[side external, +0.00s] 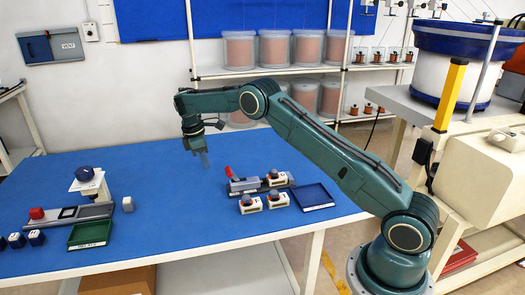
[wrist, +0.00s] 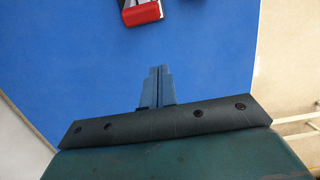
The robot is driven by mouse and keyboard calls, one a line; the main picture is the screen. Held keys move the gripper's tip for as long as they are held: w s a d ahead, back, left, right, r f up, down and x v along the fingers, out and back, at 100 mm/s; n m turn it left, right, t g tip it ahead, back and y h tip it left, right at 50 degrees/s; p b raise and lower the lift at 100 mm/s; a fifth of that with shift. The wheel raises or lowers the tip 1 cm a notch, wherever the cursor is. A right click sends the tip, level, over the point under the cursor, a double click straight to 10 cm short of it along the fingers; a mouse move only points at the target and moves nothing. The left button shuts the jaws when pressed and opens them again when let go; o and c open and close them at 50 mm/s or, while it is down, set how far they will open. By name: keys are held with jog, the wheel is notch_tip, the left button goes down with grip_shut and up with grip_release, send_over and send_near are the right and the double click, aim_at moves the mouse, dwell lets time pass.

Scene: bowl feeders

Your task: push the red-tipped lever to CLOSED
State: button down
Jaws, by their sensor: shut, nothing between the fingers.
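The red-tipped lever (side external: 229,172) stands tilted on a small grey fixture (side external: 245,186) near the middle of the blue table in the side view. Its red tip (wrist: 141,12) also shows at the top edge of the wrist view, with the rest of the fixture cut off. My gripper (side external: 205,160) points down above the table, to the left of the lever and apart from it. Its blue fingers (wrist: 158,85) are shut with nothing between them. I cannot read any CLOSED marking in either view.
Several small white-and-dark blocks (side external: 277,199) stand beside the fixture, with a dark blue tray (side external: 313,196) to their right. The table's middle left is clear.

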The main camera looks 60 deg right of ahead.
aim_at(232, 176)
jog(key=f, duration=0.5)
jog(key=s+d+f, duration=0.1)
jog(key=f, duration=0.1)
jog(key=shift+s+d+f, duration=0.1)
jog(key=shift+f, duration=0.05)
jog(key=shift+s+d+r, duration=0.25)
jog(key=shift+d+r, duration=0.05)
jog(key=shift+r, duration=0.15)
jog(key=shift+s+d+r, duration=0.65)
jog(key=shift+s+d, duration=0.15)
jog(key=shift+s, duration=0.1)
jog(key=shift+d+r, duration=0.1)
